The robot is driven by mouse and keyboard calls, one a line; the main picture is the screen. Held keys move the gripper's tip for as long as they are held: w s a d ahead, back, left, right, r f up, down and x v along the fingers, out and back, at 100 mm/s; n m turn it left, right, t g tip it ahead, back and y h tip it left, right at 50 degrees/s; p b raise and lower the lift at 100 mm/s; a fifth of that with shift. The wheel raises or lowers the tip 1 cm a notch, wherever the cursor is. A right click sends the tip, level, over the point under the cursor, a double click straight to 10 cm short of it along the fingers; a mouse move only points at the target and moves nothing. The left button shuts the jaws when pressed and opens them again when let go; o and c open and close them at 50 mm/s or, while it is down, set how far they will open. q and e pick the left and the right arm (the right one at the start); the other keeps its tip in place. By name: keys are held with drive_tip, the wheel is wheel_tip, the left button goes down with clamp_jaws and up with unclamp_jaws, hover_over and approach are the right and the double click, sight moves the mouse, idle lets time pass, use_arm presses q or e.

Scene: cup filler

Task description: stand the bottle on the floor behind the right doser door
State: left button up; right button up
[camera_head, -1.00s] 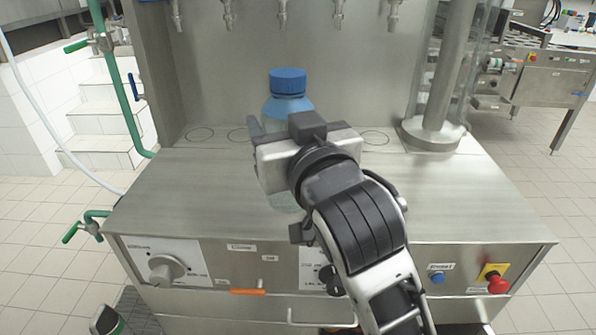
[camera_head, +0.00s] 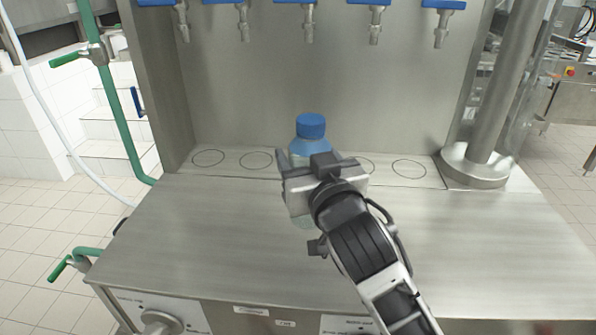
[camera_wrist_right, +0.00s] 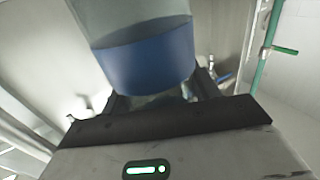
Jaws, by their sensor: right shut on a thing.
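The bottle (camera_head: 311,148), clear and blue with a blue cap, is upright at the middle of the head view, in front of the row of marked circles. My right gripper (camera_head: 302,164) is shut on it from the front and hides much of its body. Whether its base touches the steel top cannot be told. In the right wrist view the bottle (camera_wrist_right: 145,52) shows its blue part between the jaws of the gripper (camera_wrist_right: 160,100). No doser door can be made out. My left gripper is out of view.
The steel worktop (camera_head: 210,235) is clear around the bottle. Several nozzles (camera_head: 308,25) with blue handles hang above the back. A thick steel column (camera_head: 505,95) stands at the right. A green pipe (camera_head: 124,110) runs up the left side.

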drive_tip(key=f+b, duration=0.2)
drive_tip(key=w+f+b, duration=0.1)
drive_tip(key=f+b, duration=0.1)
drive_tip(key=shift+w+d+f, duration=0.1)
drive_tip(key=shift+w, duration=0.1)
drive_tip(key=shift+f+b, duration=0.25)
drive_tip(key=shift+b, duration=0.15)
drive_tip(key=shift+s+r, duration=0.1)
drive_tip(key=shift+r, duration=0.1)
drive_tip(key=shift+f, duration=0.25)
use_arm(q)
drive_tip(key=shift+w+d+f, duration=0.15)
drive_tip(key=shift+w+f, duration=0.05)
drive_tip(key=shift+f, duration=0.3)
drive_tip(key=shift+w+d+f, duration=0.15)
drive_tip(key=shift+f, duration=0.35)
use_arm(e)
drive_tip(key=o, duration=1.4)
drive_tip(key=shift+o, duration=0.2)
